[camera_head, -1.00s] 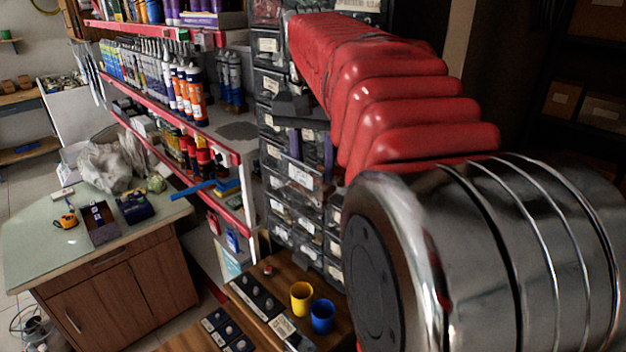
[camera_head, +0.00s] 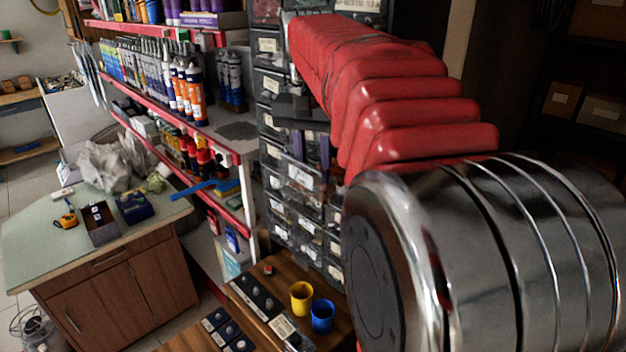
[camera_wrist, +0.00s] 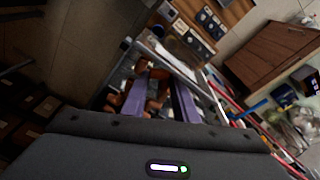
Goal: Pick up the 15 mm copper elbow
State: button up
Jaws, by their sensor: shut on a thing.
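In the wrist view, my gripper (camera_wrist: 160,84) reaches its two purple fingers down among several copper fittings in a clear-walled drawer (camera_wrist: 177,63). The fingers are shut on a copper piece (camera_wrist: 158,92), which I take to be the 15 mm copper elbow; its shape and size mark are too small and dark to tell. Other copper fittings (camera_wrist: 152,62) lie beside and beyond the fingers. In the head view, my gripper (camera_head: 310,148) is at the grey drawer cabinet, partly hidden behind my red arm, over a pulled-out clear drawer (camera_head: 301,178). The held piece cannot be made out there.
A wooden bench with a yellow cup (camera_head: 301,298) and a blue cup (camera_head: 322,316) stands below the drawer cabinet (camera_head: 278,210). Red-edged shelves (camera_head: 240,155) with bottles and tubes stand to the left. A counter (camera_head: 40,240) is further left.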

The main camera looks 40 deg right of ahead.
jog(key=shift+r, duration=0.15)
jog(key=shift+c, duration=0.2)
notch_tip(320, 180, up, 10)
dwell(0.5)
dwell(0.6)
